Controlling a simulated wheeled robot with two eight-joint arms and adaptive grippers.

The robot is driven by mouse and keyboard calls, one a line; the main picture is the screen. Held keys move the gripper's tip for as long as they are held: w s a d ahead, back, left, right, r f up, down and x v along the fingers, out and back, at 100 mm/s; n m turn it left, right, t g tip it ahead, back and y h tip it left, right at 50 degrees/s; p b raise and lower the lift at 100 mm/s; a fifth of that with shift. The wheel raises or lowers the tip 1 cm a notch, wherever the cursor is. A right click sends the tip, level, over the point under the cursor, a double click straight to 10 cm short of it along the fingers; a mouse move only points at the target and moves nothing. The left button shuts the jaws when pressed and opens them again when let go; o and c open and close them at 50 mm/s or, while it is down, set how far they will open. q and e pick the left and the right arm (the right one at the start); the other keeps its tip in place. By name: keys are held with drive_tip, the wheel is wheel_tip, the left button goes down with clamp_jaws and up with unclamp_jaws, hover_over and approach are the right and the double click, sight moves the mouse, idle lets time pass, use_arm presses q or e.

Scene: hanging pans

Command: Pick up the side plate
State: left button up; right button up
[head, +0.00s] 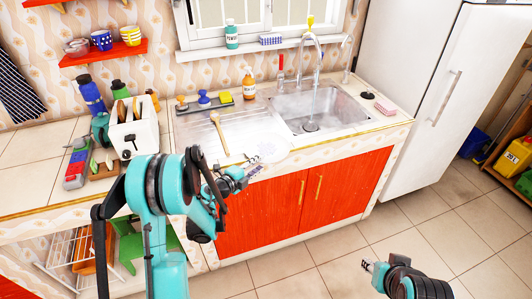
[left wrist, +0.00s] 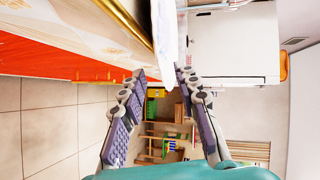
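The side plate (head: 270,148) is a pale, whitish disc at the front edge of the sink counter in the head view. My left gripper (head: 252,164) is at its near left rim. In the left wrist view the plate (left wrist: 165,32) shows edge-on as a white strip. It reaches down between the two fingertips of the left gripper (left wrist: 161,73), which are apart, with the strip closer to the right finger. I cannot tell whether that finger touches it. My right gripper (head: 368,264) is low in front of the cabinets, away from the plate; its opening is unclear.
A wooden spoon (head: 219,132) lies on the drainboard to the left. A toaster (head: 133,127) stands further left. Red cabinet doors (head: 305,197) are below the counter, and the floor in front is clear.

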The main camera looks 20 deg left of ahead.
sight(265, 160)
use_arm(q)
drive_tip(key=b+x, duration=0.1)
drive_tip(key=x, duration=0.3)
drive_tip(key=shift+a+f+b, duration=0.1)
drive_tip(key=shift+b, duration=0.2)
drive_tip(key=shift+w+d+f, duration=0.1)
drive_tip(key=shift+w+d, duration=0.1)
drive_tip(key=shift+w, duration=0.3)
clamp_jaws()
drive_tip(key=shift+r, duration=0.2)
